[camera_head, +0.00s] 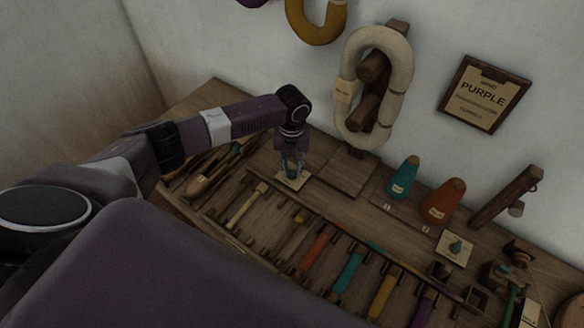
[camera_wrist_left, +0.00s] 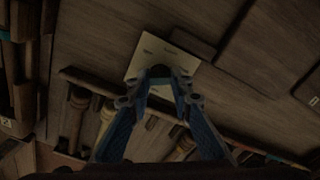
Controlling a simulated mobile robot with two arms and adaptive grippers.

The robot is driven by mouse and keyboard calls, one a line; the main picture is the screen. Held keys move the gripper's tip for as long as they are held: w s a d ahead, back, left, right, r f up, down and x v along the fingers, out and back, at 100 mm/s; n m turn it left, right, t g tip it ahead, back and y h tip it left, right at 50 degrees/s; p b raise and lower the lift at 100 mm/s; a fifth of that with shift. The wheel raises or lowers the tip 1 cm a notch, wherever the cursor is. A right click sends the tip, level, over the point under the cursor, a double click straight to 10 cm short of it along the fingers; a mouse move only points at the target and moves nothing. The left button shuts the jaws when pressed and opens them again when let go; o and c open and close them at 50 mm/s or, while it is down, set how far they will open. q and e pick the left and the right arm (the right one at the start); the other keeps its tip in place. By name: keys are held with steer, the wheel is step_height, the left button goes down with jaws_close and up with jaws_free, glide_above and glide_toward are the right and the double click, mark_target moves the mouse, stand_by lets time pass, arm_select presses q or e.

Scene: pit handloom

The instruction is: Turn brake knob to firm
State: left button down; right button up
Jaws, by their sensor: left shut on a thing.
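A pale square card (camera_head: 291,181) lies on the wooden bench below the hanging cream skein, and it also shows in the left wrist view (camera_wrist_left: 143,56). A small dark knob (camera_wrist_left: 160,71) sits on this card. My left gripper (camera_head: 292,174) points down over the card. In the left wrist view its blue fingers (camera_wrist_left: 162,82) close around the dark knob, one on each side. The fingertips hide part of the knob, and its setting and the small print on the card cannot be read. My right gripper is not in view.
A rack (camera_head: 315,249) of coloured bobbins runs in front of the card. A wooden shuttle (camera_head: 203,183) lies at left. The cream skein (camera_head: 345,95) hangs behind.

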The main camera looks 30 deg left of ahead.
mark_target(292, 172)
arm_select(q)
steer(key=c, duration=1.7)
jaws_free()
steer(key=shift+r, duration=0.1)
step_height(292, 172, up, 12)
steer(key=shift+f, duration=0.1)
steer(key=shift+s+f, duration=0.1)
steer(key=shift+s, duration=0.05)
